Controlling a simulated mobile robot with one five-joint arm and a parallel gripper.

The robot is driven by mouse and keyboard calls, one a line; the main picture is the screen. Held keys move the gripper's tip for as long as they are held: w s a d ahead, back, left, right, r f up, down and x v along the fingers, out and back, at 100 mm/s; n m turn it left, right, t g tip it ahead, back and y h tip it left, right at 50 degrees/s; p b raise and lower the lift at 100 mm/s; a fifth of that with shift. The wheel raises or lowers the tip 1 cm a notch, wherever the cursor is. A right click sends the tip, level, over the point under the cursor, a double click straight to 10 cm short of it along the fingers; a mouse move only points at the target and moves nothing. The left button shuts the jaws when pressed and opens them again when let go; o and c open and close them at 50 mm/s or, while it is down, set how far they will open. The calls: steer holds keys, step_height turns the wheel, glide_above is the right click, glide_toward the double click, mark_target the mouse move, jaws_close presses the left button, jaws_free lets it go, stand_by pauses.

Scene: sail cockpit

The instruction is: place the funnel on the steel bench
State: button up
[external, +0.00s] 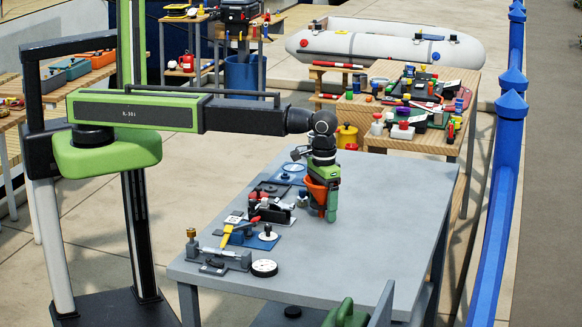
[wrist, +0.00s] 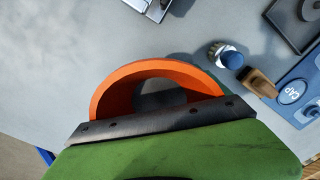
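The orange funnel (external: 316,191) is at my gripper (external: 323,196), over the middle of the grey steel bench (external: 368,232). My gripper points down and appears shut on the funnel, with a green finger at its right side. In the wrist view, the funnel's wide orange rim (wrist: 157,70) faces the camera, and its near part is hidden behind a dark plate and green finger. The far finger is hidden. I cannot tell whether the funnel's lower end touches the bench (wrist: 60,60).
Left of my gripper, the bench carries several small parts, a blue plate (external: 262,240), a yellow tool (external: 228,235) and a round gauge (external: 264,268). A blue-capped fitting (wrist: 230,57) lies near the funnel. The bench's right side is clear. A crowded wooden table (external: 450,85) stands behind.

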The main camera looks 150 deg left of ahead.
steer(key=shift+o, duration=1.3)
step_height(320, 180, up, 13)
steer(key=p, duration=1.2)
steer(key=shift+f+p, duration=0.2)
steer(key=shift+p, duration=0.1)
steer(key=shift+f, duration=0.1)
